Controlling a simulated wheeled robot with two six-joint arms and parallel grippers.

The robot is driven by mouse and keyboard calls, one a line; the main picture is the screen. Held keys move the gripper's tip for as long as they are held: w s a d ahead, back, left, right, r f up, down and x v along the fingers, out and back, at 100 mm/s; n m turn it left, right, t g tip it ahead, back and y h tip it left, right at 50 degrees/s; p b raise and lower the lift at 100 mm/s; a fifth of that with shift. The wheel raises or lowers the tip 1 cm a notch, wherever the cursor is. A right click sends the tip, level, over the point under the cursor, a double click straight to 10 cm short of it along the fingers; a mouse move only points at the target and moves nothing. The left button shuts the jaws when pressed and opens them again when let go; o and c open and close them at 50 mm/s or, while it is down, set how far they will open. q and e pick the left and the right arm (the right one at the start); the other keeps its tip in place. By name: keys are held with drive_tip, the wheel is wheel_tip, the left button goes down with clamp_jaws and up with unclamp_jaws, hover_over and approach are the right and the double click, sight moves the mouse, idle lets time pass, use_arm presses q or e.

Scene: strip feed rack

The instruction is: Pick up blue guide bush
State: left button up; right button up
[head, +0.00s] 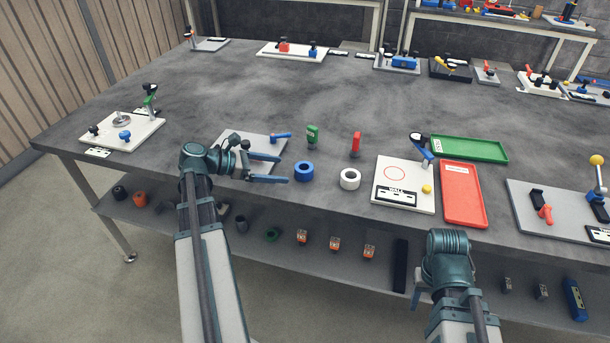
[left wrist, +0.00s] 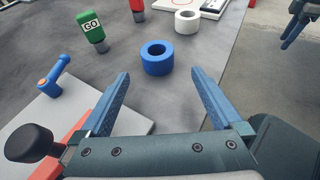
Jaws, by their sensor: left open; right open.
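The blue guide bush (head: 303,172) is a short blue ring with a dark bore. It stands upright on the grey table near the front edge. My left gripper (head: 286,168) is open and low over the table, just left of the bush, with its fingers pointing right towards it. In the left wrist view the bush (left wrist: 157,58) lies ahead of the open blue fingers (left wrist: 162,80), between their lines and not touching them. My right gripper (head: 420,295) hangs in front of the table edge; its fingers are mostly hidden behind its wrist.
A white ring (head: 350,179) stands right of the bush. A green GO piece (head: 312,136) and a red piece (head: 356,144) stand behind. A grey plate with a blue-handled clamp (head: 281,137) lies beside my left gripper. Red (head: 464,213) and green trays (head: 490,151) lie right.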

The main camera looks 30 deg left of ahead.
sight(297, 168)
use_arm(q)
drive_tip(key=shift+b+x, duration=0.3)
drive_tip(key=shift+x, duration=1.25)
drive_tip(key=shift+w, duration=0.1)
drive_tip(key=x, duration=0.1)
drive_tip(key=b+x, duration=0.1)
drive_tip(key=x, duration=0.3)
drive_tip(key=shift+w+r, duration=0.25)
drive_tip(key=shift+r, duration=0.05)
clamp_jaws()
